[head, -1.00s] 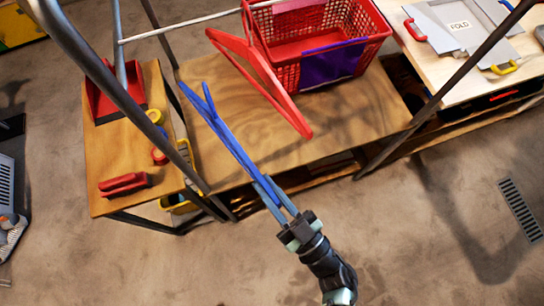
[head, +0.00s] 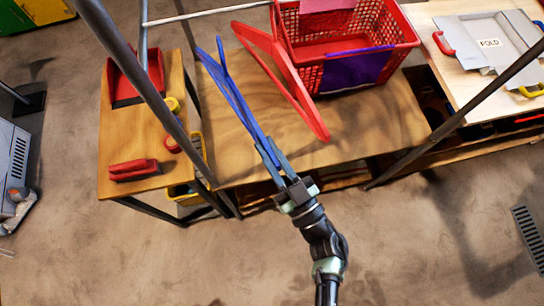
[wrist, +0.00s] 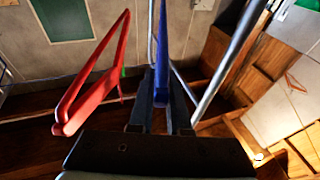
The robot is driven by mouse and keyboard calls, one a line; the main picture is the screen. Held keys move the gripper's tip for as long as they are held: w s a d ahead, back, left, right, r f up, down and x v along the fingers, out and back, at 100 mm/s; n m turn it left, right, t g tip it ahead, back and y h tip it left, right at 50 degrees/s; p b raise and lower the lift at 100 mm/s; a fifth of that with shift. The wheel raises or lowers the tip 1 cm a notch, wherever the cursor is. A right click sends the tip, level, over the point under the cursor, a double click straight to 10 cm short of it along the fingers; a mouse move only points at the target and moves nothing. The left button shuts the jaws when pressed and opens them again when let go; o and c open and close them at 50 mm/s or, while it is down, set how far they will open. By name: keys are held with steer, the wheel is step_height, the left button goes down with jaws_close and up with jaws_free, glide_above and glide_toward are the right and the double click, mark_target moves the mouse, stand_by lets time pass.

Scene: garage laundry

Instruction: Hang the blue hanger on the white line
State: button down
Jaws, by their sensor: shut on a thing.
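The blue hanger (head: 239,100) is held at its near end by my gripper (head: 268,156). It slants up and left over the wooden table, its far end below the white line (head: 208,14) in the picture and apart from it. In the wrist view the blue hanger (wrist: 162,55) rises edge-on from between the fingers of my gripper (wrist: 160,103), which are shut on it. The white line crosses the top of the head view, fixed to the grey frame at its left. I cannot make the line out in the wrist view.
A red hanger (head: 293,82) hangs right of the blue one; it also shows in the wrist view (wrist: 95,85). A red basket (head: 402,45) with a purple cloth (head: 358,69) stands on the wooden table (head: 365,123). Slanting grey posts (head: 140,80) flank the space on both sides.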

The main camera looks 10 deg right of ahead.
steer(key=shift+w+b, duration=0.75)
steer(key=shift+w, duration=2)
step_height(320, 180, up, 10)
steer(key=p, duration=0.9)
steer(key=s+f+b, duration=0.2)
steer(key=f, duration=0.1)
steer(key=s+f+b, duration=0.1)
steer(key=f, duration=0.1)
steer(key=shift+s, duration=0.15)
steer(key=c, duration=0.8)
jaws_free()
steer(key=shift+s+b, duration=0.1)
steer(key=shift+b, duration=0.2)
